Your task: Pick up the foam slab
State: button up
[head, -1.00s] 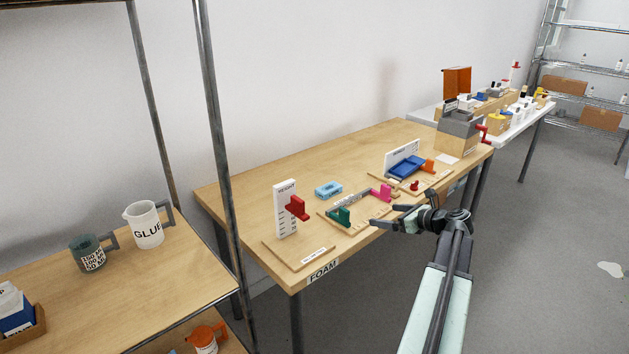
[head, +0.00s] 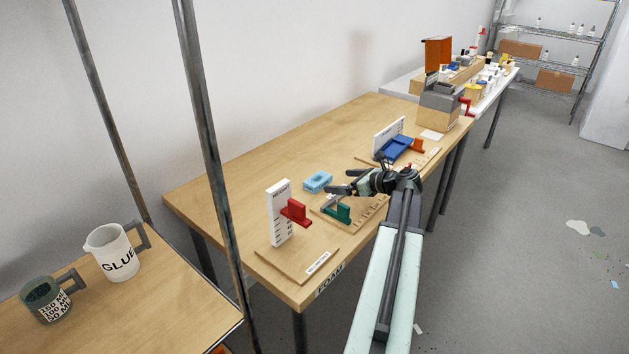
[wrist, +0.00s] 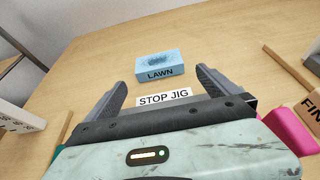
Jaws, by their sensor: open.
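In the wrist view this slab (wrist: 160,65) is lettered LAWN and has a darker blue patch on top. It is the piece that looks most like a foam slab. My gripper (head: 341,182) is in the air over the table's front half, just right of the slab. In the wrist view my gripper (wrist: 160,84) has its fingers wide apart and nothing between them. The slab lies ahead of the fingertips, roughly centred, apart from them.
A white height gauge with a red slider (head: 296,211) stands left of the slab. A stop jig with a green block (head: 337,212) lies under my gripper; its pink block (wrist: 290,128) shows at right. A blue tray jig (head: 396,148) stands farther right. A shelf post (head: 206,150) rises at left.

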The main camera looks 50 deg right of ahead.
aim_at(322, 180)
jog(key=b+x, duration=0.2)
jog(key=x, duration=0.5)
jog(key=shift+w+a+f+b, duration=0.1)
jog(key=shift+w+b, duration=0.25)
jog(key=c, duration=1.1)
